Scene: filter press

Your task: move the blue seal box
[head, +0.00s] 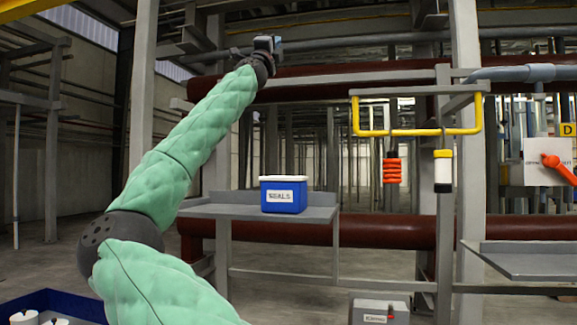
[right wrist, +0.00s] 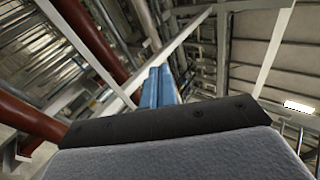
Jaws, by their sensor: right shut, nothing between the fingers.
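The blue seal box (head: 284,200), with a white rim and a label reading "SEALS", sits upright on a grey shelf (head: 220,211) in the middle of the head view. My right gripper (head: 277,43) is raised high, well above the box in the picture and apart from it, at the end of my green-sleeved arm. In the right wrist view its blue fingers (right wrist: 158,86) are together with nothing between them, against the ceiling and beams. The box does not show in the right wrist view. My left gripper is not in view.
A yellow rail frame (head: 416,132) hangs to the right, near a red coil (head: 392,171) and a white-and-black cylinder (head: 443,171). Dark red pipes (head: 380,232) run behind the shelf. A second grey shelf (head: 535,264) stands at right. A blue tray (head: 85,303) is at lower left.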

